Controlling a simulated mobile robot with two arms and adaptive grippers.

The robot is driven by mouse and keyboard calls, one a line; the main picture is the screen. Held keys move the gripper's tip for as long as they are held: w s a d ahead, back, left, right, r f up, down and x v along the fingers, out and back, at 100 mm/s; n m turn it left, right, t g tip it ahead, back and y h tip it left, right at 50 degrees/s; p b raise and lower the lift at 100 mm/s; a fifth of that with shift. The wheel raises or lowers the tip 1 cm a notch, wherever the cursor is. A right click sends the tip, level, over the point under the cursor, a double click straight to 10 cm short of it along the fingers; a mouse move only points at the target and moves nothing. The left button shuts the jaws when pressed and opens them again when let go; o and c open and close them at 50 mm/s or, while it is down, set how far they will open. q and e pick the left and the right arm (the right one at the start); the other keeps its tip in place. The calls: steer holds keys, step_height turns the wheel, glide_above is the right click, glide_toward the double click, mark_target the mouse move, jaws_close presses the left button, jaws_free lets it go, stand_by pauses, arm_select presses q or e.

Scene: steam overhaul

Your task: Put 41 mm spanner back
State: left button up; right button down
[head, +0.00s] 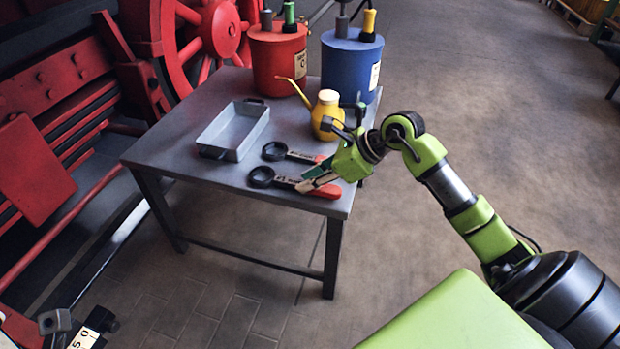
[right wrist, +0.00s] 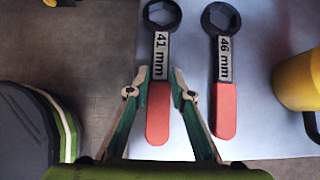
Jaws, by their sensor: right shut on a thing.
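The 41 mm spanner (head: 262,177) has a black ring head, a white label and a red handle. It lies on or very close above the grey table, near its front edge; I cannot tell which. My right gripper (head: 312,181) is shut on it. In the right wrist view, the fingers (right wrist: 158,92) sit on both sides of this spanner (right wrist: 160,60), where the label meets the red handle. The similar 46 mm spanner (right wrist: 221,55) lies beside it, and shows behind it in the head view (head: 274,151). My left gripper is not in view.
The table (head: 210,188) also holds an empty grey tray (head: 235,130), a yellow oil can (head: 326,112), a red drum (head: 278,60) and a blue drum (head: 350,65). Red machinery with a wheel (head: 205,30) stands behind left. A labelled item (head: 85,338) shows at bottom left.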

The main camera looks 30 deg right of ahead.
steer(key=shift+f, duration=0.1)
steer(key=c, duration=1.7)
jaws_free()
steer(key=shift+f, duration=0.15)
steer(key=v, duration=1.2)
